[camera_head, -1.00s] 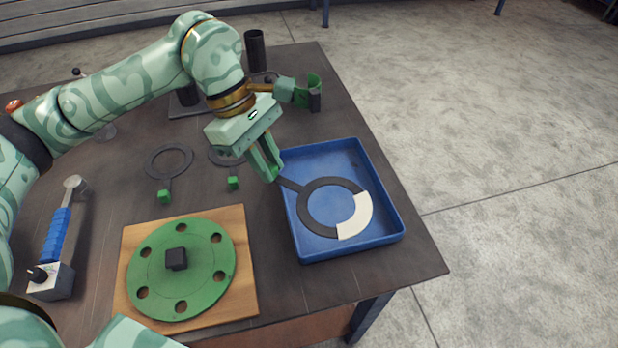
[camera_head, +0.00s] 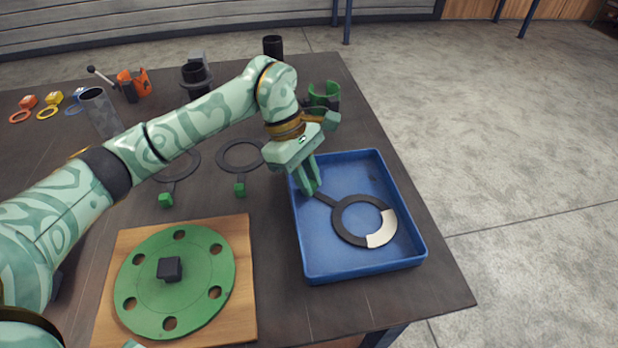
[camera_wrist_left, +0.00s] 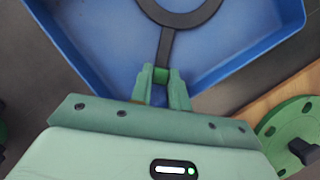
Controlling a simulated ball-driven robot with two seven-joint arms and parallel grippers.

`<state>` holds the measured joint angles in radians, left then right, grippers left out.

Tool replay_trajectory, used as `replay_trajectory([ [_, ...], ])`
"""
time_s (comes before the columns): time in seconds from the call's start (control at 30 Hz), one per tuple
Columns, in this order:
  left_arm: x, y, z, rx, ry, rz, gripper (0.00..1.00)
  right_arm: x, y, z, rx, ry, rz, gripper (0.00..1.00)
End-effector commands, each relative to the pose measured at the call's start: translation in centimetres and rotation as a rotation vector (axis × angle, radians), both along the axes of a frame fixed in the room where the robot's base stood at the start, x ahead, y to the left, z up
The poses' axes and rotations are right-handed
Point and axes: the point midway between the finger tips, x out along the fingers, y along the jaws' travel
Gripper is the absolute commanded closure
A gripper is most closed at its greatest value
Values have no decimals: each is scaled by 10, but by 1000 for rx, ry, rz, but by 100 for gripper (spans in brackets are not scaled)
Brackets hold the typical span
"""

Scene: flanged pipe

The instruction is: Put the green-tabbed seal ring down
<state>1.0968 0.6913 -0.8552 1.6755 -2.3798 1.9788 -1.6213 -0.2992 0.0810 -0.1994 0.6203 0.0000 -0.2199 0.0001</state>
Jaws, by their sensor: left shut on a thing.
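My left gripper (camera_head: 310,188) is shut on the green tab (camera_wrist_left: 161,75) of a dark seal ring (camera_head: 345,233). Part of the ring's band, at its lower right in the head view, looks white. The ring lies flat, low inside the blue tray (camera_head: 414,243); I cannot tell whether it touches the tray floor. The fingers point down at the tray's left side. In the left wrist view the ring's dark stem (camera_wrist_left: 165,47) runs up from the fingers, and the ring is cut off by the top edge. My right gripper is not in view.
Two more green-tabbed rings (camera_head: 240,188) (camera_head: 166,200) lie left of the tray. A green flange (camera_head: 200,285) with a black block sits on a wooden board (camera_head: 243,315). A green holder (camera_head: 324,95) stands behind the tray. The tray floor's back right is clear.

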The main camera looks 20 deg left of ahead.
Motion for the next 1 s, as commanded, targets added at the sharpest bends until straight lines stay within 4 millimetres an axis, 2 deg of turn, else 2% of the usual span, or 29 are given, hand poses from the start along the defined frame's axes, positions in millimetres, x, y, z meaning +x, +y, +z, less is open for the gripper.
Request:
replay_trajectory([
  [0.1, 0, 0, -1, 0, 1, 0, 100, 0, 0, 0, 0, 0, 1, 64],
  [0.13, 0, 0, -2, 0, 1, 0, 80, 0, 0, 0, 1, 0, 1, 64],
  [0.2, 0, 0, -1, 0, 1, 0, 61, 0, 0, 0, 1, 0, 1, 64],
  [0.47, 0, 0, -1, -1, 0, -1, 61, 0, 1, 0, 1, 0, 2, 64],
  [0.57, 0, 1, 6, 0, -2, 0, 61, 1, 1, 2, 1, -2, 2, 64],
  [0.67, 1, 7, 21, 1, -5, 1, 61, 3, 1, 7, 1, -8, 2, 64],
  [0.9, 5, 29, 76, 1, -7, 3, 61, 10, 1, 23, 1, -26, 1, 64],
  [1.0, 6, 36, 93, 1, -5, 2, 61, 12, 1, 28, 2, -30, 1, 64],
])
